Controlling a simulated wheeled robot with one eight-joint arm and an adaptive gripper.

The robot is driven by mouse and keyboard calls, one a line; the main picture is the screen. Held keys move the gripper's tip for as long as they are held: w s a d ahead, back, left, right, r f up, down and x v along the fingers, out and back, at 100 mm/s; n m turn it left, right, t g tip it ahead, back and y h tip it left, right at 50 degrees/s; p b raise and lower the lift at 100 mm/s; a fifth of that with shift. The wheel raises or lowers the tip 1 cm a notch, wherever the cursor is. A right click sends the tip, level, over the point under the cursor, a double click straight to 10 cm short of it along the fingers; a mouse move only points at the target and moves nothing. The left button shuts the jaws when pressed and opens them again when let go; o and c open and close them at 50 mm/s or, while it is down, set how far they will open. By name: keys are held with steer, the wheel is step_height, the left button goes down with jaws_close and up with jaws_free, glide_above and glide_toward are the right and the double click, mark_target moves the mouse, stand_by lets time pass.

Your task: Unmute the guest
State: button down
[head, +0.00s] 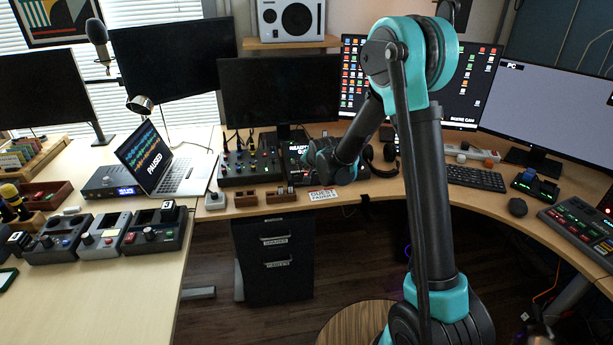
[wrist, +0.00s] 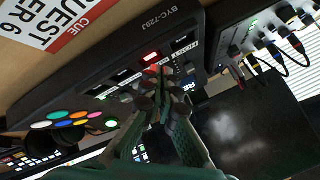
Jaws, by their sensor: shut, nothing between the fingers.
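A dark control unit marked BYC-729J (wrist: 155,22) fills the upper middle of the wrist view, with a row of small buttons and labels, one reading HOST. One button (wrist: 151,57) glows red. The unit's guest label is not readable. My gripper (wrist: 160,82) is shut and empty, its tips over the button row close to the red-lit button; contact cannot be told. In the head view my gripper (head: 326,163) is over the unit, partly hiding it. A card reading GUEST FADER 6 (head: 323,194) lies at the desk's front edge; it also shows in the wrist view (wrist: 62,22).
A mixer (head: 250,163) stands left of the unit, with small wooden holders (head: 262,197) before it. Headphones (head: 384,158) lie to the right. A laptop (head: 160,165) reading PAUSED and several control boxes occupy the left desk. Coloured pads (wrist: 70,120) sit beside the button row.

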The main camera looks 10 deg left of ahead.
steer(key=shift+f, duration=0.15)
steer(key=shift+f, duration=0.25)
steer(key=shift+f, duration=0.45)
stand_by(0.9)
steer(key=shift+r, duration=0.8)
steer(key=shift+r, duration=2.5)
